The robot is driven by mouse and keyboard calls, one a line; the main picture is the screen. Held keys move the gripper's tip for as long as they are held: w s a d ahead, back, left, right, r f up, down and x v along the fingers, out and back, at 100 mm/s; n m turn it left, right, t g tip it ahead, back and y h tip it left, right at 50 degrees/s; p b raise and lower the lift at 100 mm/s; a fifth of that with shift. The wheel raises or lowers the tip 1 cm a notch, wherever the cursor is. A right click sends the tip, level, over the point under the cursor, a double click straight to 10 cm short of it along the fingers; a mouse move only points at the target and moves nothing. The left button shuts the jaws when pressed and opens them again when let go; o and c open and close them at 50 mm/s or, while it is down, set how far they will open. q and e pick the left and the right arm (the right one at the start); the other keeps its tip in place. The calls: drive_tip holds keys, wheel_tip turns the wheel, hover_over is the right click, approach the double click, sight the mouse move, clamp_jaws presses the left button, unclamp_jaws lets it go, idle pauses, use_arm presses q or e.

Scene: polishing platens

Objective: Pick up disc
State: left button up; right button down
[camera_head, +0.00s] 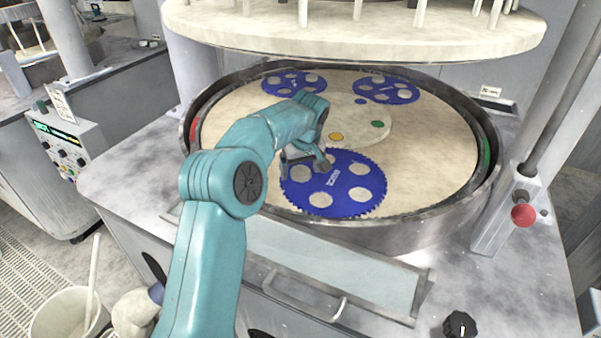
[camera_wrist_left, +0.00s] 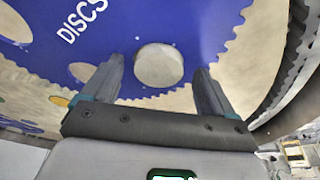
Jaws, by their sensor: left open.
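A blue toothed disc (camera_head: 338,182) lies flat on the pale round platen (camera_head: 435,165), at its near side. It has several pale circles and white lettering; I cannot tell whether the circles are holes or inset pieces. It fills the top of the left wrist view (camera_wrist_left: 190,25). My left gripper (camera_head: 305,163) is open over the disc's far left part. In the left wrist view its two fingers (camera_wrist_left: 160,72) stand apart on either side of one pale circle (camera_wrist_left: 158,65), with nothing held between them. My right gripper is not in view.
Two more blue toothed discs lie at the back left (camera_head: 293,82) and back right (camera_head: 386,89). Small yellow (camera_head: 336,136) and green (camera_head: 378,124) spots mark the centre plate. A raised metal rim (camera_head: 420,226) surrounds the platen. A thick upper plate (camera_head: 360,35) hangs above the back.

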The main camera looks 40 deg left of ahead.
use_arm(q)
drive_tip(key=shift+f, duration=0.3)
drive_tip(key=c, duration=1.2)
drive_tip(key=shift+w+a+r, duration=0.1)
drive_tip(key=shift+w+r, duration=0.05)
drive_tip(key=shift+r, duration=0.3)
wheel_tip(320, 180, up, 2)
drive_tip(key=shift+w+a+r, duration=0.1)
drive_tip(key=shift+r, duration=0.1)
drive_tip(key=w+d+b, duration=0.1)
drive_tip(key=d, duration=0.4)
drive_tip(key=w+d+b, duration=0.1)
drive_tip(key=w+d, duration=0.1)
drive_tip(key=d, duration=0.4)
drive_tip(key=w+d+b, duration=0.1)
drive_tip(key=w+d, duration=0.1)
drive_tip(key=d, duration=0.4)
drive_tip(key=shift+w+r, duration=0.15)
drive_tip(key=shift+d+r, duration=0.1)
drive_tip(key=shift+d, duration=0.1)
